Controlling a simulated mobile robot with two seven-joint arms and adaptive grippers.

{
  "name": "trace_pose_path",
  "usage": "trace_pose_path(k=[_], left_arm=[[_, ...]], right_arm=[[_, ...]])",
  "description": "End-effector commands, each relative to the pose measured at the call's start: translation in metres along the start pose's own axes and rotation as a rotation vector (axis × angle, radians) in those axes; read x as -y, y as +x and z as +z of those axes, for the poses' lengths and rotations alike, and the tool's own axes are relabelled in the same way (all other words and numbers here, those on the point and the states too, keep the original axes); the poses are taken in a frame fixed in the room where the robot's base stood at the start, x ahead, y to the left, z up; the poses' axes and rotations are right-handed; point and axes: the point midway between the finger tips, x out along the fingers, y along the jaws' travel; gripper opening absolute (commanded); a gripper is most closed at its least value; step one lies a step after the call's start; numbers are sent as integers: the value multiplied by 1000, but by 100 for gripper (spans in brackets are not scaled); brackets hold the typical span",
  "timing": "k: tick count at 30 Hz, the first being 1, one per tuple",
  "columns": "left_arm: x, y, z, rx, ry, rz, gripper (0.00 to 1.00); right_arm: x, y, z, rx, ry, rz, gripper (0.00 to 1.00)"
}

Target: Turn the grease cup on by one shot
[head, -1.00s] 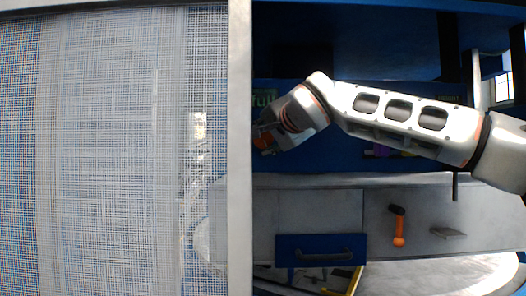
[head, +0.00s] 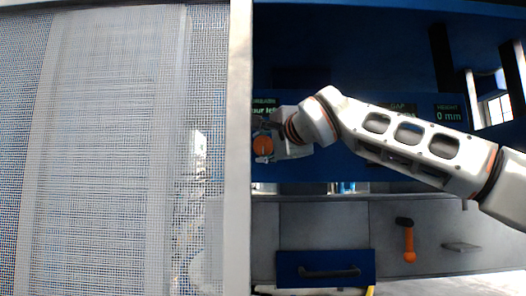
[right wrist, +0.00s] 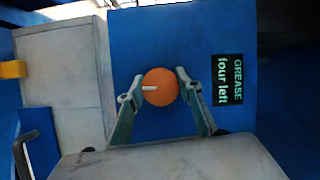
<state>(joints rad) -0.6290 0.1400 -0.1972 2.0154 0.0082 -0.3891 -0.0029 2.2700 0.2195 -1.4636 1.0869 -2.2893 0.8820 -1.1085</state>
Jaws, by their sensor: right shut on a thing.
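The grease cup is a round orange knob (right wrist: 162,90) with a white mark on the blue panel. In the right wrist view the mark points to the left. A dark label beside it reads "GREASE four left" (right wrist: 229,80). My right gripper (right wrist: 161,87) is shut on the knob, one finger on each side. In the head view the knob (head: 263,146) shows beside my right gripper (head: 266,136), next to the pale post. My left gripper is not in view.
A mesh guard (head: 110,150) with a pale post (head: 239,150) fills the left half. Below the blue panel, an orange-handled hammer (head: 408,240) and a small grey piece (head: 461,247) lie on a grey surface. A blue drawer (head: 325,267) is below.

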Motion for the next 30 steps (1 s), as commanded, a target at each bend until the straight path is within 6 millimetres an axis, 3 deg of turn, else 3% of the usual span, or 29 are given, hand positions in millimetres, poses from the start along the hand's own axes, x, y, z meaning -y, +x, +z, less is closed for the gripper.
trace_pose_path(k=[8, 9, 10, 23, 30], left_arm=[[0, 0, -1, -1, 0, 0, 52], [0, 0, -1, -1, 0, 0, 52], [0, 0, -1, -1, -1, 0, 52], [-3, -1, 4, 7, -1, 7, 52], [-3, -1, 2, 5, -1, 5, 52]], right_arm=[[-1, 0, 1, 1, 1, 3, 13], [-1, 0, 1, 1, 1, 3, 45], [-1, 0, 1, 1, 1, 3, 52], [0, -3, 0, 0, 0, 0, 52], [1, -31, -1, 0, -2, -1, 52]])
